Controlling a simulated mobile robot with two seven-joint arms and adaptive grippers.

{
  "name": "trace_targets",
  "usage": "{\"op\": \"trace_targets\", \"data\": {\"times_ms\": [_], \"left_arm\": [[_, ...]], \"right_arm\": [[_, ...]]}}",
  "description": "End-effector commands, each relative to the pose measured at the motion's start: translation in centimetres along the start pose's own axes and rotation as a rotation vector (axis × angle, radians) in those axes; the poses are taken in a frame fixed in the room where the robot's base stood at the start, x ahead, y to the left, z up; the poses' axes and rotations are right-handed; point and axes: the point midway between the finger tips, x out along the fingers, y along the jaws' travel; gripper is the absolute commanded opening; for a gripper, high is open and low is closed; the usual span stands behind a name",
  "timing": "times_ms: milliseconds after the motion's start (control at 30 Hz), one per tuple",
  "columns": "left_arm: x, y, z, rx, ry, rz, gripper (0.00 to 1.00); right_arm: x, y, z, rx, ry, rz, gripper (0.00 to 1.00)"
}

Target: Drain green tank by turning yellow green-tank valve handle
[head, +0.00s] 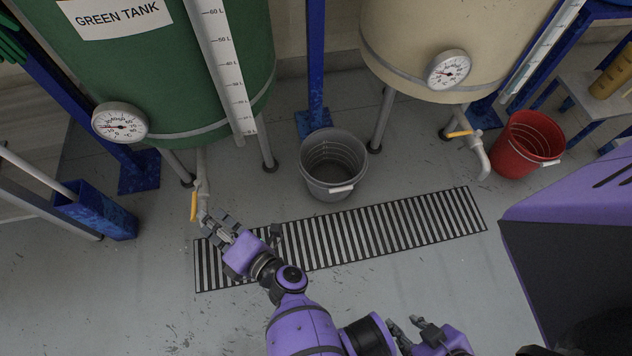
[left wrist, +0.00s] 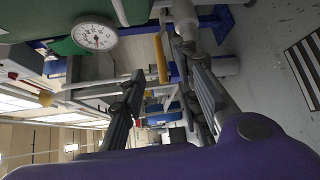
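The green tank (head: 165,75) stands at the upper left in the head view, with its label and a dial gauge. Its yellow valve handle (head: 193,206) hangs upright on the pale drain pipe (head: 202,185) below it. The handle also shows in the left wrist view (left wrist: 160,60), ahead of the fingertips and between them in the picture. My left gripper (head: 216,221) is open and empty, just right of the handle, apparently not touching it. It also shows in the left wrist view (left wrist: 168,84). My right gripper (head: 416,328) is low in the head view, its fingers apart and empty.
A grey bucket (head: 333,187) stands right of the green tank's drain, behind the floor grate (head: 350,237). A cream tank (head: 440,40) has its own yellow handle (head: 459,134), with a red bucket (head: 515,150) beside its pipe.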

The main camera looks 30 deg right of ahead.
Motion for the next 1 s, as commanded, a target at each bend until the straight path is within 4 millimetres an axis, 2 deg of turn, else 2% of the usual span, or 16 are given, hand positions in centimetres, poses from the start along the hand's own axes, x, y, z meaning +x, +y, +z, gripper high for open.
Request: {"op": "trace_targets", "data": {"times_ms": [267, 367, 467, 567, 600, 700, 767, 800, 867, 967, 1000], "left_arm": [[0.1, 0.0, 0.1, 0.0, -0.003, 0.0, 0.28], [1.1, 0.8, 1.8, 0.005, -0.063, 0.003, 0.28], [3.2, 2.7, 6.8, 0.039, -0.241, 0.005, 0.28], [4.7, 5.2, 14.4, 0.133, -0.526, 0.001, 0.28], [4.7, 6.1, 17.5, 0.194, -0.653, -0.002, 0.28], [3.4, 7.1, 23.0, 0.385, -0.955, -0.022, 0.28], [2.4, 7.0, 24.7, 0.525, -1.117, -0.042, 0.28], [1.8, 6.8, 25.2, 0.626, -1.217, -0.061, 0.28], [1.3, 6.2, 24.7, 0.788, -1.351, -0.098, 0.28], [1.5, 5.4, 21.0, 1.08, -1.535, -0.196, 0.28], [2.1, 5.4, 18.8, 1.195, -1.591, -0.247, 0.28]], "right_arm": [[0.1, 0.0, -0.2, 0.0, 0.004, -0.001, 0.32], [0.0, -0.1, -0.5, -0.001, 0.008, -0.001, 0.32], [-0.4, 0.0, -0.9, -0.001, 0.013, -0.001, 0.32], [-1.0, 0.0, -1.4, 0.0, 0.02, -0.001, 0.32], [-1.3, 0.0, -1.6, 0.0, 0.024, -0.001, 0.32], [-2.0, 0.0, -2.2, 0.002, 0.032, 0.0, 0.32], [-2.3, -0.1, -2.6, 0.004, 0.037, 0.0, 0.32], [-2.6, -0.1, -2.8, 0.007, 0.039, 0.0, 0.32], [-3.0, -0.1, -3.0, 0.01, 0.042, 0.001, 0.32], [-3.6, -0.2, -3.3, 0.017, 0.045, 0.002, 0.32], [-3.8, -0.3, -3.4, 0.02, 0.046, 0.003, 0.32]]}}
